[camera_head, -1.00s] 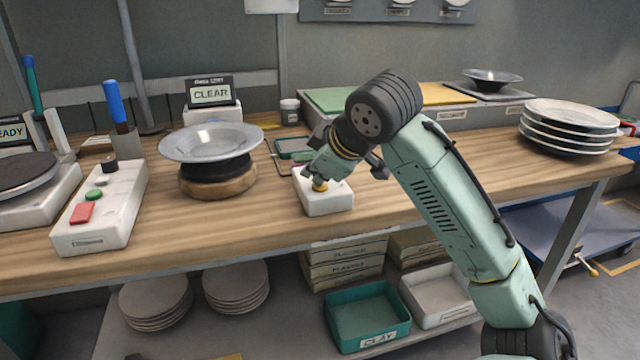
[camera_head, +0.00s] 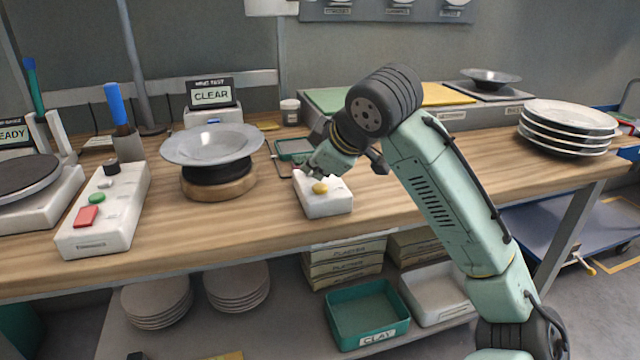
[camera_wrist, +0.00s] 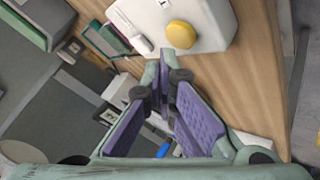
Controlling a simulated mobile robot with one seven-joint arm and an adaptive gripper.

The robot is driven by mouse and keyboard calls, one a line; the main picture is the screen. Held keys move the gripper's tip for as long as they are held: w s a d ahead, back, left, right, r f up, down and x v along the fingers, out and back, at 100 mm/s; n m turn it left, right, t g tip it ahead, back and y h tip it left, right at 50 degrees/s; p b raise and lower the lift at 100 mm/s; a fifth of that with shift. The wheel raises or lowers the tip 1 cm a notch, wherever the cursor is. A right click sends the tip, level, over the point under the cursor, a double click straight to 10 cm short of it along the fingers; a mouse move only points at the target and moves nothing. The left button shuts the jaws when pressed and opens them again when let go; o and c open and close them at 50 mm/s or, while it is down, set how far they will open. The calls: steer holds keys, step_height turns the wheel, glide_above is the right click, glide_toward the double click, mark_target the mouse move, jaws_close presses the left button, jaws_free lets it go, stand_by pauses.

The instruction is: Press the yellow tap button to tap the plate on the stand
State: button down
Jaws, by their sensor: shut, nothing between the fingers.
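The yellow tap button (camera_head: 320,187) sits on a white box (camera_head: 328,205) on the wooden table, right of the plate stand. My gripper (camera_head: 313,172) is shut and empty, just behind and left of the button in the head view, apart from it. In the wrist view the button (camera_wrist: 181,34) lies above the closed fingertips (camera_wrist: 163,62), with a gap between. A grey plate (camera_head: 212,143) rests on the round stand (camera_head: 218,184), which has a dark top and a wooden base. A display behind it (camera_head: 212,95) reads CLEAR.
A white control box (camera_head: 107,222) with red and green buttons stands at left, beside a dark disc on a white base (camera_head: 24,176). A plate stack (camera_head: 565,147) is at right. Bare tabletop lies in front of the button box.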

mark_target(316, 188)
step_height(316, 188, up, 5)
steer(key=p, duration=0.4)
steer(key=shift+r+p, duration=0.1)
steer(key=shift+p, duration=0.2)
stand_by(0.4)
